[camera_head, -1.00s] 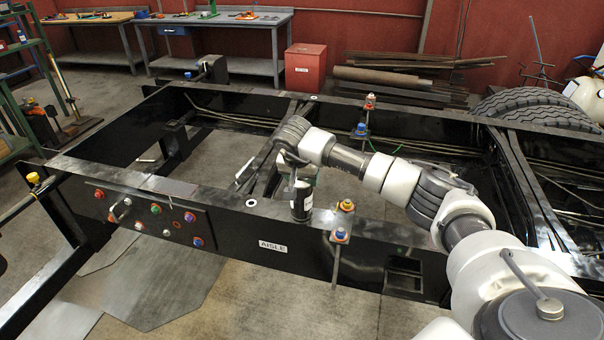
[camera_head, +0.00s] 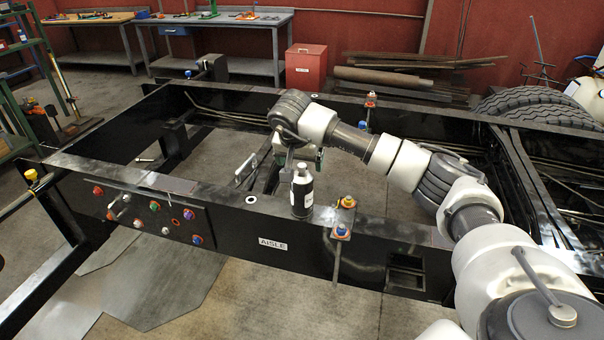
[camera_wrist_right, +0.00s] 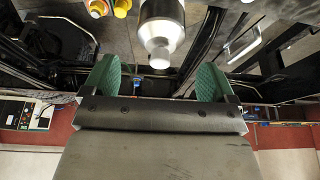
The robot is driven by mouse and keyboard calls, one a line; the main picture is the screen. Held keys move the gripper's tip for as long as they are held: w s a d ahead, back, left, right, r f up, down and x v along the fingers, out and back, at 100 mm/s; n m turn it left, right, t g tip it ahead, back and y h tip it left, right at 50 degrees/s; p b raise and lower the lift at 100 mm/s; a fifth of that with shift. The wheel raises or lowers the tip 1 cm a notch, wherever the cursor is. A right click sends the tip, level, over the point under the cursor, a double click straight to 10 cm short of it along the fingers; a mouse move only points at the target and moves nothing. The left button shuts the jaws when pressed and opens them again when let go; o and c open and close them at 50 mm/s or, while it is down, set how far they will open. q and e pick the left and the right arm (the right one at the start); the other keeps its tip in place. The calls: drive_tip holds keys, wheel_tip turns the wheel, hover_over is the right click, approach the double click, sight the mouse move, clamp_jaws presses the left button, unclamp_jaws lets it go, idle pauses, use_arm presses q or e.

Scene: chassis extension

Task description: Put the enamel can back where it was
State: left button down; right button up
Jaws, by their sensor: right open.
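The enamel can (camera_head: 302,192), dark with a pale neck and top, stands upright on the top face of the near black frame rail. It also shows in the right wrist view (camera_wrist_right: 163,28) at the top centre, beyond the fingers. My right gripper (camera_head: 302,158) is open and empty, just behind and above the can. My left gripper is not in view.
Bolts with orange and blue parts (camera_head: 342,220) stand on the rail just right of the can. A panel with coloured knobs (camera_head: 150,212) is on the rail's side at left. A red box (camera_head: 306,67) and workbenches stand behind. The frame's bays are open to the floor.

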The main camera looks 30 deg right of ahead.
drive_tip(key=b+v, duration=0.2)
drive_tip(key=v, duration=0.5)
drive_tip(key=a+f+m+t+y, duration=0.1)
drive_tip(key=a+f+m+y, duration=0.55)
drive_tip(key=f, duration=0.35)
drive_tip(key=a+f+m+t+y, duration=0.2)
drive_tip(key=a+f+m+y, duration=0.35)
drive_tip(key=f+m, duration=0.35)
drive_tip(key=a+f+m+t+y, duration=0.1)
drive_tip(key=a+f+m+y, duration=0.5)
drive_tip(key=f, duration=0.5)
drive_tip(key=s+d+f+m+t+h, duration=0.25)
drive_tip(key=s+f+m+h, duration=0.3)
drive_tip(key=f+m, duration=0.5)
drive_tip(key=s+d+f+m+t+h, duration=0.2)
drive_tip(key=s+d+f+m+h, duration=0.3)
drive_tip(key=f+m, duration=0.55)
drive_tip(key=s+f+m+g+h, duration=0.25)
drive_tip(key=s+f+m, duration=0.65)
drive_tip(key=s, duration=0.5)
drive_tip(key=s+f+m+g, duration=0.4)
drive_tip(key=s, duration=0.9)
drive_tip(key=s+f+m+g+h, duration=0.1)
drive_tip(key=s+f+m+g, duration=0.3)
drive_tip(key=s, duration=0.9)
drive_tip(key=shift+a+f, duration=0.25)
drive_tip(key=shift+s, duration=0.1)
